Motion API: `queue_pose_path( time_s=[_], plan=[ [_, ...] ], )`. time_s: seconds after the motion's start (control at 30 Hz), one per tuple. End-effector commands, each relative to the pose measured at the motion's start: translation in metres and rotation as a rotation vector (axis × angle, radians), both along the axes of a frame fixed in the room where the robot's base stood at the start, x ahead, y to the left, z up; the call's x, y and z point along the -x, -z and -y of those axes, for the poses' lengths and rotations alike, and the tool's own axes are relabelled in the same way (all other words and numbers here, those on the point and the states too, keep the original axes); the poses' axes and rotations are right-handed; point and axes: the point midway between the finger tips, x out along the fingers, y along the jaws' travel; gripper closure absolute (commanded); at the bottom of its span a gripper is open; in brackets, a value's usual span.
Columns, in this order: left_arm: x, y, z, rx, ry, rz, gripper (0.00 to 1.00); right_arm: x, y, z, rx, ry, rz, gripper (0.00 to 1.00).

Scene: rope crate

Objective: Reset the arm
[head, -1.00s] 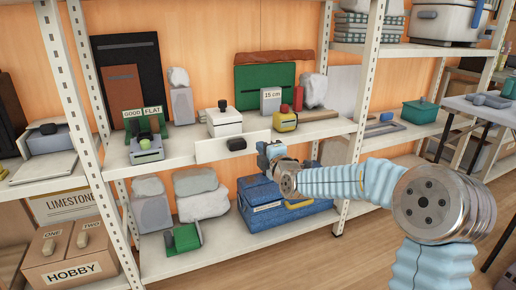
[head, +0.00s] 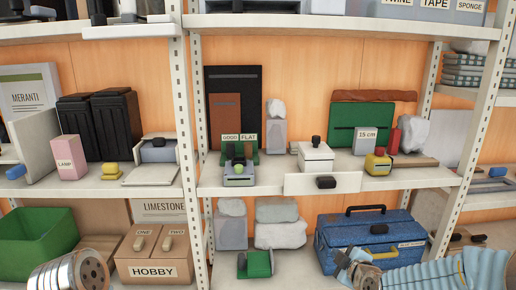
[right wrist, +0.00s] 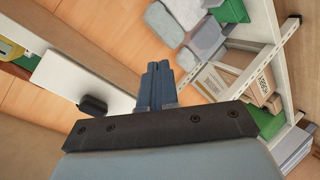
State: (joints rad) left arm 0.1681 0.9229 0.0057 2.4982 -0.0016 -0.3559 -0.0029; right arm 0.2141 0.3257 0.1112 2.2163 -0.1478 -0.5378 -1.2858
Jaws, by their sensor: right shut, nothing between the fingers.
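My right gripper (head: 345,264) shows low in the head view, in front of the blue toolbox (head: 350,237) on the lower shelf. My ribbed light-blue arm reaches it from the lower right. In the right wrist view the gripper's fingers (right wrist: 158,84) are together, with nothing between them. They point towards the shelving and hold no object. My left gripper is not in view; only a metal joint of mine shows at the bottom left of the head view.
The middle shelf (head: 410,180) holds a white box (head: 316,157) whose white front panel (head: 300,184) with a black knob juts past the edge. A green bin (head: 38,243) and a HOBBY carton (head: 153,255) stand lower left. Shelf uprights (head: 466,130) flank the bays.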

Motion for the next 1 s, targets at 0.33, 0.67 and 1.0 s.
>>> queue_pose_path(
  time_s=[0.33, 0.67, 1.0],
  plan=[
    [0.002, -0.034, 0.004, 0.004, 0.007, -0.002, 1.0, 0.126, 0.18, -0.079, -0.62, 0.336, -0.715, 1.0],
    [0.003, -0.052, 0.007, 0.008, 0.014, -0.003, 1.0, 0.266, 0.249, -0.118, -0.863, 0.815, -1.186, 1.0],
    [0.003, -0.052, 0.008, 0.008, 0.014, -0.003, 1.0, 0.286, 0.256, -0.122, -0.884, 0.901, -1.24, 1.0]
  ],
)
